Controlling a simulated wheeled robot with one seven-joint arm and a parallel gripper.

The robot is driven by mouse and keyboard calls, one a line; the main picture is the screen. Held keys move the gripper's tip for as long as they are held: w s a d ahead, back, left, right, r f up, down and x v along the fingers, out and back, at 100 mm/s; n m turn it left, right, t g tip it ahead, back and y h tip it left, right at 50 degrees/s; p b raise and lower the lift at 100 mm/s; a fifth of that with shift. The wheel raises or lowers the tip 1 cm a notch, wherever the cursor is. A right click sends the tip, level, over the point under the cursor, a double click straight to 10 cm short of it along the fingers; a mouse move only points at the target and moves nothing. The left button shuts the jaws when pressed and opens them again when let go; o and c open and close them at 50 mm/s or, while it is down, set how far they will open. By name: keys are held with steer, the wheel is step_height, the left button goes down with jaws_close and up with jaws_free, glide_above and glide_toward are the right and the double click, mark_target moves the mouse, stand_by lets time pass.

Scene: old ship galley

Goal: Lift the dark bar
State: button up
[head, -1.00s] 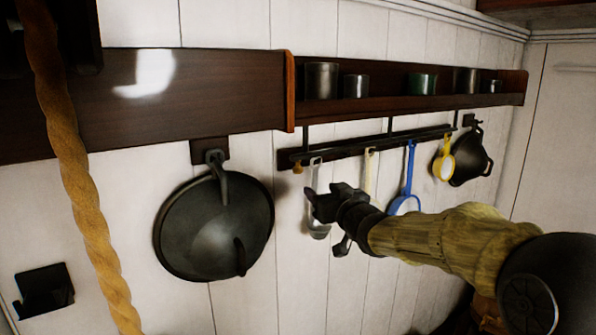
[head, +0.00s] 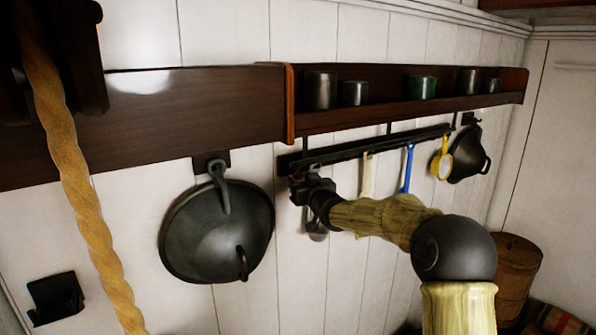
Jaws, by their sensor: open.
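A long dark bar (head: 405,138) runs level along the white plank wall, below the shelf, with thin dark uprights above it. Utensils hang from it. My gripper (head: 298,187) is open, just below the left end of the bar and in front of the wall. The fingers are small and dark here, and I cannot tell whether they touch the bar. My gripper and wrist hide most of a metal ladle (head: 317,232) hanging behind.
A dark shelf (head: 415,112) with several cups is above the bar. A blue utensil (head: 408,168), a yellow one (head: 442,165) and a black pan (head: 468,155) hang to the right. A large dark wok (head: 217,235) hangs left. A rope (head: 75,185) crosses the left foreground.

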steer(key=shift+p+x, duration=0.5)
steer(key=shift+x, duration=0.75)
steer(key=shift+s, duration=0.1)
jaws_close()
steer(key=shift+b, duration=0.3)
steer(key=shift+d, duration=0.1)
